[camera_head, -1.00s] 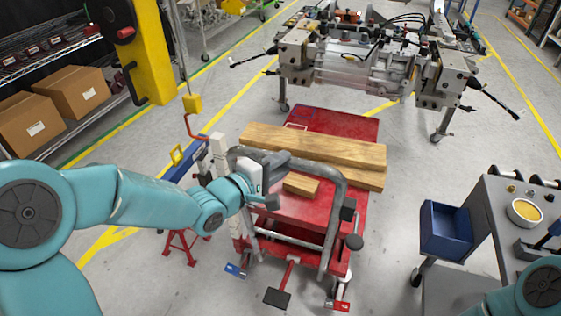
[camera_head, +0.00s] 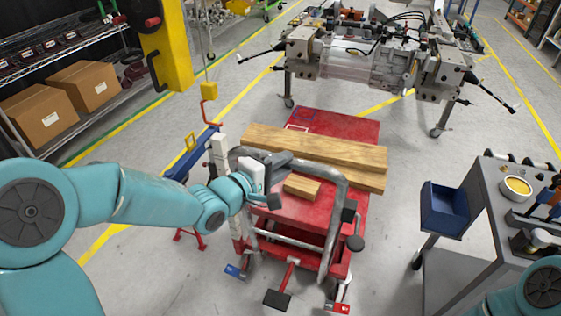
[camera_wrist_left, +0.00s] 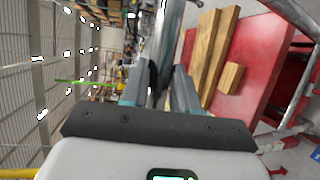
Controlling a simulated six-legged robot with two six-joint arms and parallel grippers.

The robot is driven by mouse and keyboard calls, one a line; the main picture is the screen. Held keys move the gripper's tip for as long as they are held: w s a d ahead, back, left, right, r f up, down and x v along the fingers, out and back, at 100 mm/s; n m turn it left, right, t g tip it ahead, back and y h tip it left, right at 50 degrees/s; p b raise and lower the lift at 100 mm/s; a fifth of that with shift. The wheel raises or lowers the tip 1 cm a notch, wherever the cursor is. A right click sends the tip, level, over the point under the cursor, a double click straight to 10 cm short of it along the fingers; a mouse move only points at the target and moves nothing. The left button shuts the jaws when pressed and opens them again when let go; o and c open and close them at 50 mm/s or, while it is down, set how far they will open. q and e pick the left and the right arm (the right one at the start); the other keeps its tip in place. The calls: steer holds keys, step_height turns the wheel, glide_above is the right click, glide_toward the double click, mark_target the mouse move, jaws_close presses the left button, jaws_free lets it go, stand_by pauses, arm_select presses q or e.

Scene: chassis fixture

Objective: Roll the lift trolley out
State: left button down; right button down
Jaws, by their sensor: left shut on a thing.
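The red lift trolley (camera_head: 300,208) stands on the floor in front of me, with long wooden beams (camera_head: 320,155) and a short wood block (camera_head: 302,188) on its top. Its grey bent-tube push handle (camera_head: 340,205) rises at the near end. My left gripper (camera_head: 277,165) is shut on the handle's upper left part. In the left wrist view the handle tube (camera_wrist_left: 168,45) runs between the two fingers (camera_wrist_left: 158,90). Red and blue pedals show at the trolley's base. Of my right arm, only a joint shows at the lower right; its gripper is out of view.
The chassis (camera_head: 360,65) stands on legs behind the trolley. A grey tool cart (camera_head: 500,220) with a blue bin (camera_head: 445,210) is close on the right. A yellow hoist post (camera_head: 165,50), blue stand and shelf with cardboard boxes (camera_head: 40,115) are left. Floor nearest me looks clear.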

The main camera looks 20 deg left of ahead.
arm_select(q)
steer(key=shift+w+d+f, duration=0.1)
steer(key=shift+w+f, duration=0.5)
steer(key=shift+w, duration=0.05)
steer(key=c, duration=1.2)
jaws_free()
steer(key=o, duration=0.4)
steer(key=shift+s+r, duration=0.1)
steer(key=shift+s, duration=0.1)
steer(key=shift+c, duration=0.2)
steer(key=shift+r, duration=0.1)
steer(key=shift+w, duration=0.15)
arm_select(e)
steer(key=shift+w+f, duration=0.2)
steer(key=shift+f, duration=0.05)
arm_select(q)
steer(key=b+v, duration=0.2)
steer(key=v, duration=1.4)
steer(key=shift+r, duration=0.25)
arm_select(e)
step_height(320, 180, down, 2)
steer(key=shift+f, duration=0.2)
